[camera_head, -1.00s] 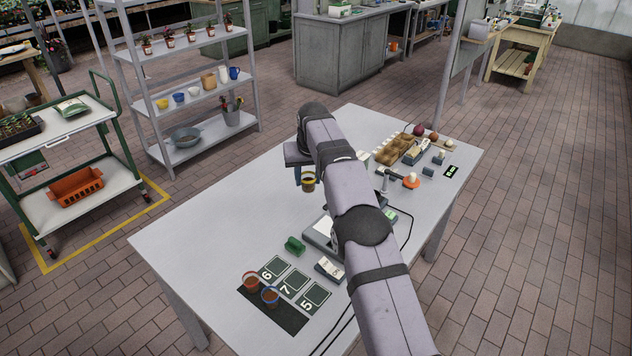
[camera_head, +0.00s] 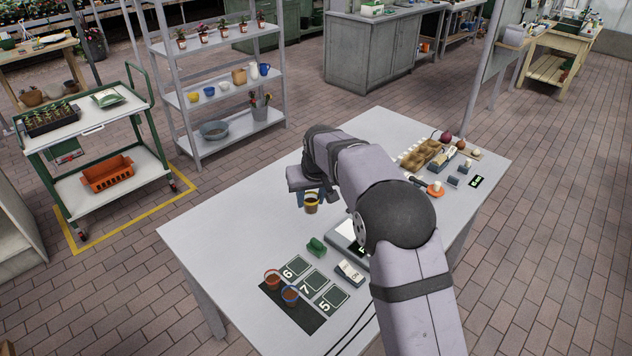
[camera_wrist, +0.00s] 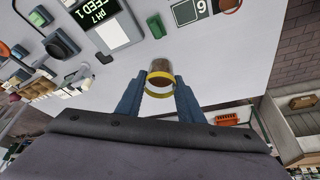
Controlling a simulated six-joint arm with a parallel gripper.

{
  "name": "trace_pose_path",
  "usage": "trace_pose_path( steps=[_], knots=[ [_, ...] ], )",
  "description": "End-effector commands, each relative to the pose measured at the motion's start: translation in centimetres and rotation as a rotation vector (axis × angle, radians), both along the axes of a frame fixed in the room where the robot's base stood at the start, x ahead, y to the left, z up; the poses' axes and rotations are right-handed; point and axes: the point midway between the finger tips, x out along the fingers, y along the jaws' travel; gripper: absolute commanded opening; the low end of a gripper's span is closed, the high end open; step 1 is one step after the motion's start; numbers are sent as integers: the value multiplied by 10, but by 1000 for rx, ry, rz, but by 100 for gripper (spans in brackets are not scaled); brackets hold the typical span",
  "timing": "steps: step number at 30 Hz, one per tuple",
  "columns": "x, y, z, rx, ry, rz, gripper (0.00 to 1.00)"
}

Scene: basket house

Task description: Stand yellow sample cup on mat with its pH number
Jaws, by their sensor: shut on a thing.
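The yellow-rimmed sample cup (camera_head: 311,208), with dark contents, is held upright between the fingers of my gripper (camera_head: 311,196), over the table left of the meter. The wrist view also shows the cup (camera_wrist: 160,68) between the two blue fingertips. Three dark square mats lie in a row at the table's front: mat 6 (camera_head: 296,267), mat 7 (camera_head: 314,281) and mat 5 (camera_head: 333,297). A dark display (camera_wrist: 99,22) in the wrist view appears to read pH 7. My arm hides part of the meter (camera_head: 347,229).
A red-rimmed cup (camera_head: 272,281) and a blue-rimmed cup (camera_head: 290,296) stand on the dark board left of the mats. A green block (camera_head: 316,246) and a small grey device (camera_head: 349,272) sit near the mats. The table's left part is clear.

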Motion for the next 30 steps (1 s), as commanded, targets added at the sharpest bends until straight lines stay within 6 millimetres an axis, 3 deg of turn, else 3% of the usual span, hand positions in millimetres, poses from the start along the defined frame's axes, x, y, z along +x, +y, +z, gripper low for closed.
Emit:
trace_pose_path(
  steps=[8,18,23,30],
  knots=[
    [-53,-6,-39,-2,6,28,9],
    [-114,-32,-117,-3,9,-35,9],
    [-116,-29,-127,0,1,-75,9],
    [-93,-13,-121,-1,-1,-169,9]
  ],
)
